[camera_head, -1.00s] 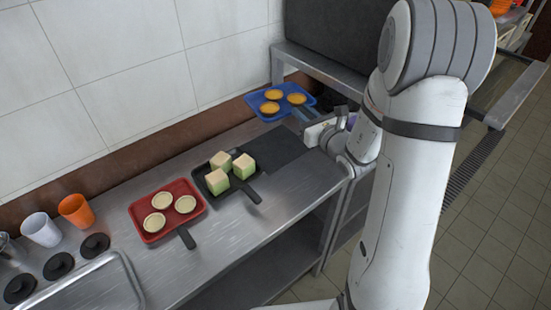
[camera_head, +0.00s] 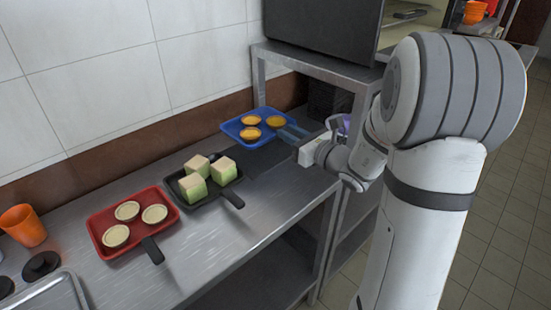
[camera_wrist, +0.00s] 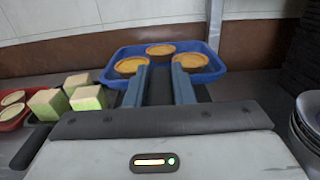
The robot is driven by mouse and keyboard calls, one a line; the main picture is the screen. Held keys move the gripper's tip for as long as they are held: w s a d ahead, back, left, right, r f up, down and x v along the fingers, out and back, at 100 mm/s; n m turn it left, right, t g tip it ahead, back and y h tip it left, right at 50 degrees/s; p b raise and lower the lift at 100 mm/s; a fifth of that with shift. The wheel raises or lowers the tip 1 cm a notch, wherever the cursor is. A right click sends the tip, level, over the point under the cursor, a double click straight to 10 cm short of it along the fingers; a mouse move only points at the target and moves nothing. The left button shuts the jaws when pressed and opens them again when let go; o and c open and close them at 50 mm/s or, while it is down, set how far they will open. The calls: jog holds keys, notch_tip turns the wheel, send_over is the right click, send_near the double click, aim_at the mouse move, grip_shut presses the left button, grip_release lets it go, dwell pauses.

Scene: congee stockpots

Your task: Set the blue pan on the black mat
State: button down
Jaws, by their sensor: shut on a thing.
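The blue pan (camera_head: 235,129) holds three orange-yellow tarts and sits at the far right of the counter, by the wall. It also shows in the wrist view (camera_wrist: 205,76), straight ahead of the fingers. My gripper (camera_head: 291,134) is shut on the blue pan's handle, with its two blue fingers (camera_wrist: 160,84) either side of it. The black mat (camera_head: 254,161) lies on the counter between the blue pan and the black pan; the blue pan appears over or close to its far part. I cannot tell whether the pan touches it.
A black pan (camera_head: 207,199) with green-and-cream cubes stands left of the mat. A red pan (camera_head: 98,226) with pale tarts is further left. An orange cup (camera_head: 23,226) stands at the left. A steel shelf (camera_head: 310,62) carrying a dark box rises behind my gripper. Stacked bowls (camera_wrist: 306,137) show at right.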

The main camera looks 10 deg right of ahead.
notch_tip(320, 180, down, 7)
jog(key=shift+f+b, duration=0.2)
jog(key=shift+b, duration=0.2)
jog(key=shift+f, duration=0.2)
jog(key=c, duration=1.3)
grip_release()
jog(key=shift+o, duration=0.2)
